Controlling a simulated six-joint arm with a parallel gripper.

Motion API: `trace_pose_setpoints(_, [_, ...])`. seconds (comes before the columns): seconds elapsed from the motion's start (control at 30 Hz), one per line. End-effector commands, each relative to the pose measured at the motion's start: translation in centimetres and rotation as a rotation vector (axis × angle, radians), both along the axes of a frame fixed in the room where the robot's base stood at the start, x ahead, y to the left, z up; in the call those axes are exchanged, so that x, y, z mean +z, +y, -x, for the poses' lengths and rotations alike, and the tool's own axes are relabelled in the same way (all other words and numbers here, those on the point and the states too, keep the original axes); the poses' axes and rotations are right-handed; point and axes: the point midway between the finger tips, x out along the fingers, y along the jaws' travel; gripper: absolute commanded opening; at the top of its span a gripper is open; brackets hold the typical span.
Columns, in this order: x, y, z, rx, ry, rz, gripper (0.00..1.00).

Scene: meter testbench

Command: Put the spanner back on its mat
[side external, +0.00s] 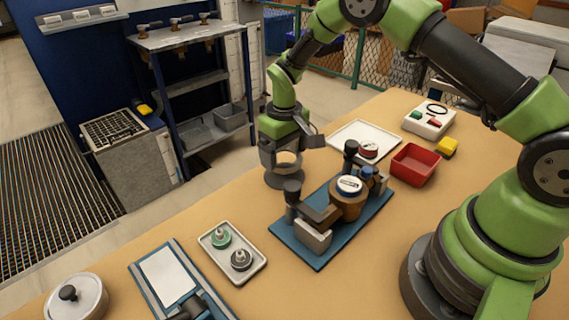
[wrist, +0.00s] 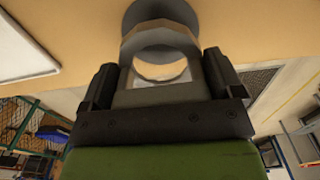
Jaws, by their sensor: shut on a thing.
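The spanner (wrist: 127,46) is a grey tool with a wide ring-shaped end; it also shows below my wrist in the side external view (side external: 267,158). My gripper (wrist: 163,84) is shut on its block-like end, a finger on each side; the gripper also shows at the table's far left edge (side external: 286,142). A dark grey round disc (side external: 287,184), which looks like the mat, lies on the table under the spanner. It also shows beyond the ring in the wrist view (wrist: 160,10). I cannot tell whether the spanner touches it.
A blue plate (side external: 318,257) with a clamped brown meter body (side external: 348,203) stands close to the right. A white tray (side external: 349,132) lies behind, with a red bin (side external: 414,164) beside it. A tray with two knobbed parts (side external: 259,266) is nearer the front. Bare table lies between.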

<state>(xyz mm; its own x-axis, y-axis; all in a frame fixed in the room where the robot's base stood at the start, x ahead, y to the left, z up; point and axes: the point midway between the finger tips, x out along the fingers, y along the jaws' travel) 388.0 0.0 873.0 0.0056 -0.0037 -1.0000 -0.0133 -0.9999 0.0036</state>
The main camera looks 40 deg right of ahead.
Motion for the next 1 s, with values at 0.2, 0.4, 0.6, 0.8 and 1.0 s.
trace_pose_setpoints(0.2, [-3.2, 0.0, 0.1, -0.001, 0.002, 0.000, 0.43])
trace_pose_setpoints(0.4, [-3.5, 0.0, 0.0, -0.001, -0.001, 0.000, 0.43])
trace_pose_setpoints(0.6, [-3.8, 0.0, 0.0, -0.001, 0.000, 0.000, 0.43])
trace_pose_setpoints(0.8, [-3.8, 0.0, 0.0, -0.001, 0.000, 0.000, 1.00])
trace_pose_setpoints(1.0, [-3.2, 0.0, 0.0, -0.002, -0.001, -0.001, 1.00])
